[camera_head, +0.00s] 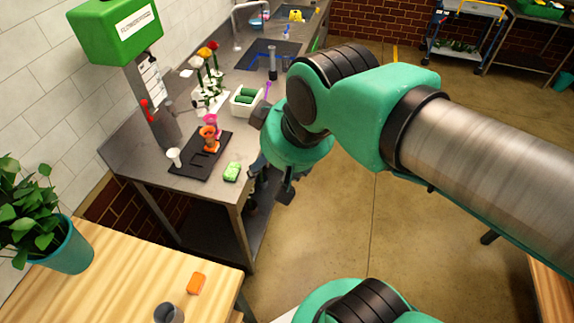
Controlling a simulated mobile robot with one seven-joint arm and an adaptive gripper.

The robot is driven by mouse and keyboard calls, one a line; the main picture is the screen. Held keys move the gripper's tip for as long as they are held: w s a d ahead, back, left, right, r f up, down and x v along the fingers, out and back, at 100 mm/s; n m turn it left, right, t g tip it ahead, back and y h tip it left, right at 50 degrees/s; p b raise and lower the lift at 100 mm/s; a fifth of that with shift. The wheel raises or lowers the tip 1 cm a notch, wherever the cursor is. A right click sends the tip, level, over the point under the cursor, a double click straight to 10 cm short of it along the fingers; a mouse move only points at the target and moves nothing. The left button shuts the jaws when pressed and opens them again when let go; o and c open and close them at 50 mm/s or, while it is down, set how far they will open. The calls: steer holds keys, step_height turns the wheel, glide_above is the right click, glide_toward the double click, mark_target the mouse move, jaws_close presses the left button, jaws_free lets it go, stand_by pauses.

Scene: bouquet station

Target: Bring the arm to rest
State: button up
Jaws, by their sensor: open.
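My arm comes in from the right edge and reaches over the floor towards the steel counter (150,160). My gripper (269,190) points down beside the counter's right edge. Its fingers are apart, and nothing shows between them. The wrist hides part of the counter edge and the space behind it. A green block (232,171) lies on the counter just left of the gripper, apart from it.
On the counter are a dark tray (188,168) with small cups, a white bin (245,108), flowers (210,72) and a green-topped dispenser (113,28). A wooden table (125,275) with a potted plant (30,215) is at front left. The floor (335,215) in the middle is clear.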

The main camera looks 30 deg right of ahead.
steer(key=shift+s+d+f+m+h, duration=0.15)
steer(key=shift+s+d+m, duration=0.1)
steer(key=shift+s+d, duration=0.35)
steer(key=shift+s+d+f+m+h, duration=0.15)
steer(key=shift+s+d+m, duration=0.1)
steer(key=shift+s+d, duration=0.3)
step_height(320, 180, down, 2)
steer(key=b, duration=0.2)
steer(key=shift+f+b, duration=0.25)
steer(key=shift+b, duration=0.15)
